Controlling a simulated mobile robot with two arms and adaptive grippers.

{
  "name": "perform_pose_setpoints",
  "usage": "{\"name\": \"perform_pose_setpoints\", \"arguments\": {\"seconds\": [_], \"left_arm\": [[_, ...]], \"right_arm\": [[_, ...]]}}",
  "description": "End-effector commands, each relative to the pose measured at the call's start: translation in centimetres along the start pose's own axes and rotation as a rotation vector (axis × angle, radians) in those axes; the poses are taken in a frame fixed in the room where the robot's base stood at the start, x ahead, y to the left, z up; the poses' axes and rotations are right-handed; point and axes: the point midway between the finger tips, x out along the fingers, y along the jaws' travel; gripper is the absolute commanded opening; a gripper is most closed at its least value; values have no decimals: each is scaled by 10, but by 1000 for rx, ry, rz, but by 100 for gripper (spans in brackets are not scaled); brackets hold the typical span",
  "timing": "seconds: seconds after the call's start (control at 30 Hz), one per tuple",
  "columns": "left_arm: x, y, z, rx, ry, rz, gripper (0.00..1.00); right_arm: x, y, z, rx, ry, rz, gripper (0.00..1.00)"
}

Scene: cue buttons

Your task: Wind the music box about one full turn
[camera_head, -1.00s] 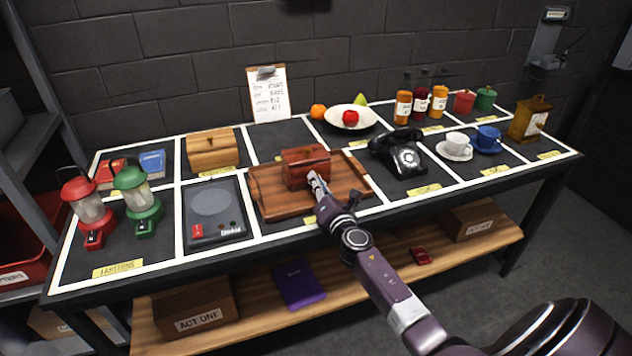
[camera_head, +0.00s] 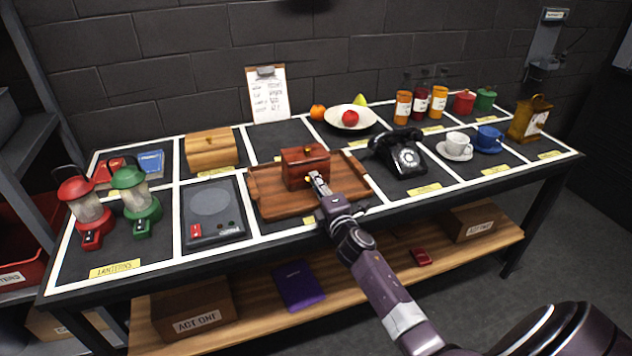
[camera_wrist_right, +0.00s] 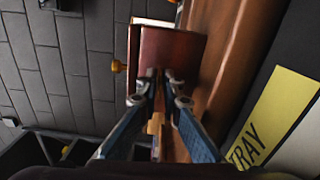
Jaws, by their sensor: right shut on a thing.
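The music box, a small red-brown wooden box (camera_head: 303,165) with a knob on its lid, stands upright on a wooden tray (camera_head: 270,205). My right gripper (camera_head: 317,180) is at the front face of the box. In the wrist view my right gripper (camera_wrist_right: 162,78) has its fingers close together against that face, shut on the winding key. The key is mostly hidden between the fingers. My left gripper is not in view.
A scale-like grey panel (camera_head: 212,212) lies left of the tray, and a black telephone (camera_head: 400,153) stands to its right. A wooden bread box (camera_head: 210,150) and a fruit plate (camera_head: 350,118) are behind. A clipboard (camera_head: 267,95) leans on the wall.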

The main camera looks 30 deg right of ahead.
Motion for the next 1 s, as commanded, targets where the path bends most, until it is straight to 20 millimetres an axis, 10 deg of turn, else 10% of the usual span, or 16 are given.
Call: {"name": "perform_pose_setpoints", "arguments": {"seconds": [0.63,0.77,1.0], "left_arm": [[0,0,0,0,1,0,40],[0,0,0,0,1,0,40],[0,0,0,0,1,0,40]], "right_arm": [[0,-2,0,49,1,-2,0],[0,-2,0,49,1,-2,20],[0,-2,0,48,0,-3,20]]}}
